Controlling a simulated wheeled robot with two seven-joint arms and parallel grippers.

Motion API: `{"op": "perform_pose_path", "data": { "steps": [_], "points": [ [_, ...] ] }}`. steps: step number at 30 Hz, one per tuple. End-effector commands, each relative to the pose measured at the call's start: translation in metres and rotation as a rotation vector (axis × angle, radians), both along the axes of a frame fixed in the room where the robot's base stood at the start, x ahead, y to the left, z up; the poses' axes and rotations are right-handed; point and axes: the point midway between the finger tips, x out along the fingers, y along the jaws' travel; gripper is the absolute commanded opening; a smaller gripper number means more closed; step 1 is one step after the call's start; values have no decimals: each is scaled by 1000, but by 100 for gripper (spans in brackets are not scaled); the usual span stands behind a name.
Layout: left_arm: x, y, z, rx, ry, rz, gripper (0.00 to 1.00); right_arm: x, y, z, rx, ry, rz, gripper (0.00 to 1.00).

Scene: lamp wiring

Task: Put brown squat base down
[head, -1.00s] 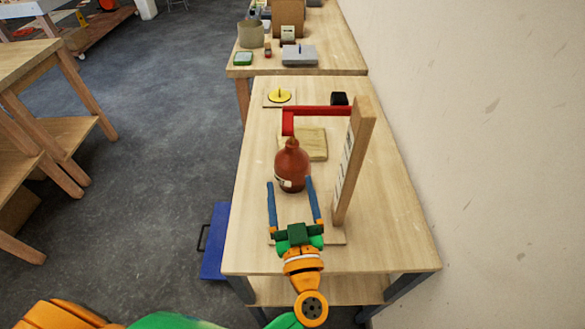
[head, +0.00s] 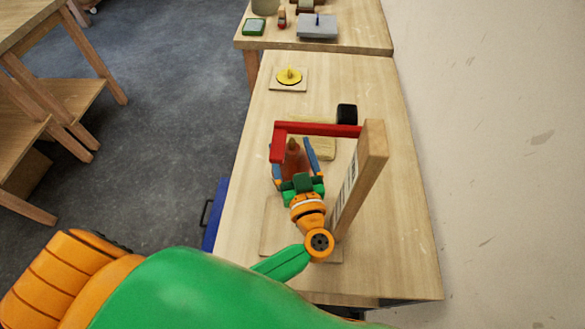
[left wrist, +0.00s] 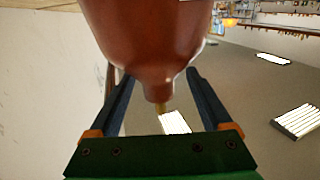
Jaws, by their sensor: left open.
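The brown squat base (head: 292,162) is a glossy reddish-brown, bottle-shaped piece on the wooden table. My right gripper is not in view.
The wooden post (head: 362,180) with its red arm (head: 320,130) stands close right of my gripper. A wooden block (head: 325,150) and a black piece (head: 346,114) lie behind. A yellow disc (head: 289,76) sits on a small board farther back. The table's right side is clear.

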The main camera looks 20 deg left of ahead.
Motion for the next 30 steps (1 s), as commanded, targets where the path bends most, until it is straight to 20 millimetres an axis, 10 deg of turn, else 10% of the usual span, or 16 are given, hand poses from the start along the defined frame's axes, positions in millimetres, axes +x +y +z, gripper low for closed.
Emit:
{"op": "perform_pose_path", "data": {
  "steps": [11,21,30],
  "points": [
    [24,17,-1,-2,-1,-1,83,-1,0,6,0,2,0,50],
    [24,17,-1,-1,-1,-1,0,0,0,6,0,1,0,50],
    [24,16,-1,-1,0,-1,0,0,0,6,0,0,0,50]
  ]
}}
